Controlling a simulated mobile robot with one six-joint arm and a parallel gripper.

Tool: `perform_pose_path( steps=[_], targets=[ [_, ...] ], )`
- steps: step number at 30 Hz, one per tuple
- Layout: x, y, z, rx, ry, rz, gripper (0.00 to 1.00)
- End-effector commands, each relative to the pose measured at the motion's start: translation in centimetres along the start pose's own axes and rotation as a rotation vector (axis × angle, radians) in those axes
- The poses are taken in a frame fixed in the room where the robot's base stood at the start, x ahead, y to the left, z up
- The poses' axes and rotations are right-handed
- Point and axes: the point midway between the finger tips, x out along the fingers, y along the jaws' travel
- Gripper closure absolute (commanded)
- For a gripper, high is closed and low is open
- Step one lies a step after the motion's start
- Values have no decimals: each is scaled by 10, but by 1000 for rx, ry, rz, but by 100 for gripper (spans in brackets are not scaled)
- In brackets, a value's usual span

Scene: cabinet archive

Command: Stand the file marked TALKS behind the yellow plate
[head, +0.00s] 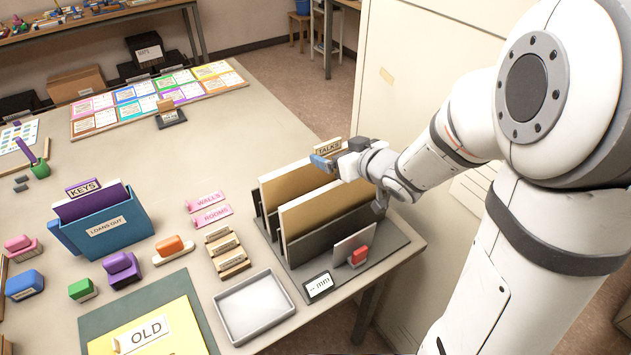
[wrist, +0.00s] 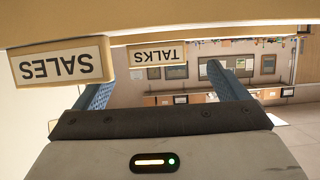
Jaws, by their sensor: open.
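The file marked TALKS shows its cream tab (head: 329,147) above the back of the grey file rack (head: 375,240), just beyond my gripper. In the wrist view the TALKS tab (wrist: 157,53) appears upside down, between and beyond my fingers. My gripper (wrist: 162,88) is open, its two blue fingers apart with nothing held. In the head view my gripper (head: 322,161) is at the tops of the files, and its arm hides part of them. I cannot pick out a standing yellow plate; a flat yellow card (head: 212,70) lies on the coloured board.
A tab marked SALES (wrist: 62,64) is close at left in the wrist view. A tall cream cabinet (head: 425,85) stands right of the rack. A grey tray (head: 254,306) and blue LOANS OUT box (head: 125,228) stand left. The tabletop behind the rack is clear.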

Motion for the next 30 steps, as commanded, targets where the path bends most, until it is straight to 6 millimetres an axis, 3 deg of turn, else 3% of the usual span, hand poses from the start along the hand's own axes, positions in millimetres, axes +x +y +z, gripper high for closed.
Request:
perform_pose_path(
  steps=[19,30],
  targets=[
    [67,2,-5,-1,0,-6,6],
    [76,2,-4,-2,2,-5,6]
  ],
)
